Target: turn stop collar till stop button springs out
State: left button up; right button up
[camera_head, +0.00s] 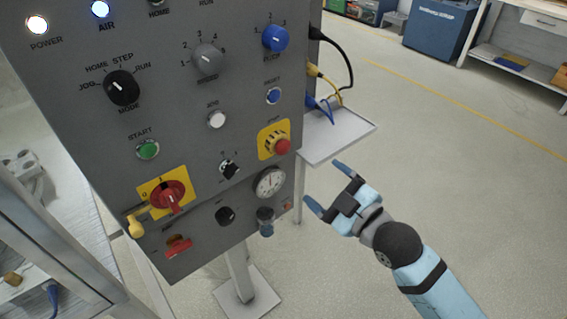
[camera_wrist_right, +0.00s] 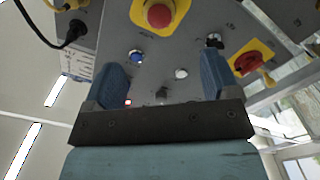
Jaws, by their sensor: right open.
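The red stop button (camera_head: 282,146) with its yellowish collar (camera_head: 272,144) sits on a yellow plate near the right edge of the grey control panel. In the right wrist view the red button (camera_wrist_right: 159,15) is at the top, on its yellow plate (camera_wrist_right: 141,10). I cannot tell there whether the button is in or out. My right gripper (camera_head: 328,188) is open and empty, right of the panel and below the stop button, apart from it. Its two blue fingers (camera_wrist_right: 162,85) show in the wrist view with nothing between them. My left gripper is not in view.
A round gauge (camera_head: 270,182) is below the stop button, a blue reset button (camera_head: 273,96) above it. A red rotary switch (camera_head: 168,195) is lower left. A grey shelf (camera_head: 340,135) with cables juts out right of the panel. Open floor lies to the right.

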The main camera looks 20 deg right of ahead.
aim_at(286, 150)
jog(key=x, duration=1.3)
jog(key=shift+w+a, duration=0.1)
jog(key=shift+w, duration=0.25)
jog(key=c, duration=0.9)
